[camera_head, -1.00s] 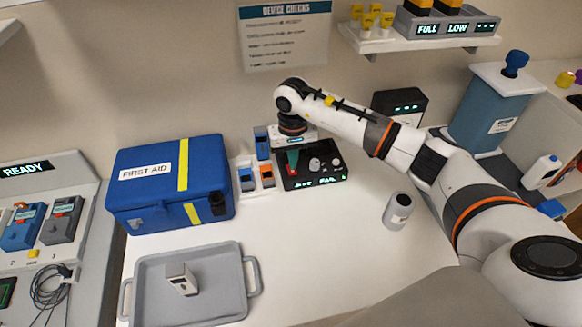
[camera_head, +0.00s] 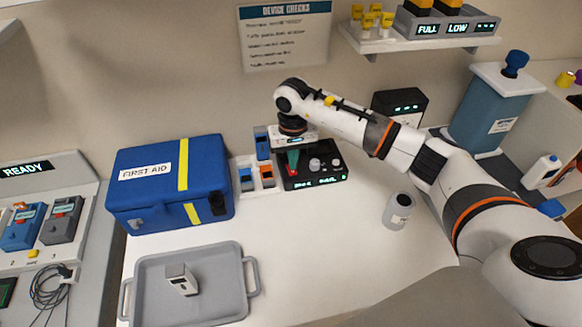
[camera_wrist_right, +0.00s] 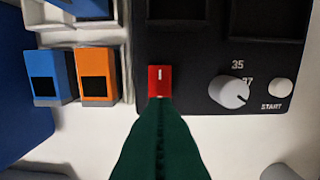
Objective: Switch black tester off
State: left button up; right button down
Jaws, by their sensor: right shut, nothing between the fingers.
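The black tester (camera_head: 328,172) stands at the back of the white table, with a lit display strip on its front edge. In the right wrist view its black top face (camera_wrist_right: 200,60) shows a red rocker switch (camera_wrist_right: 159,80) with a white mark, a white dial and a START button. My right gripper (camera_wrist_right: 159,102) points at the switch, its green fingers together and empty. The tips are at the switch's near edge; I cannot tell whether they touch it. In the head view my right gripper (camera_head: 292,170) is over the tester's left part. My left gripper is not in view.
Blue and orange testers (camera_wrist_right: 97,73) stand close left of the black one. A blue first aid box (camera_head: 150,185) is further left. A grey tray (camera_head: 215,305) with a small device lies in front. A grey bottle (camera_head: 398,212) stands right; the table's middle is clear.

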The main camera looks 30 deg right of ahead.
aim_at(293, 172)
jog(key=shift+f+b, duration=1)
jog(key=shift+b, duration=0.05)
dwell(0.7)
jog(key=shift+r, duration=0.15)
jog(key=shift+r+p, duration=0.45)
jog(key=shift+r, duration=0.1)
jog(key=shift+r+p, duration=1.15)
jog(key=shift+r, duration=1.7)
jog(key=shift+f, duration=0.15)
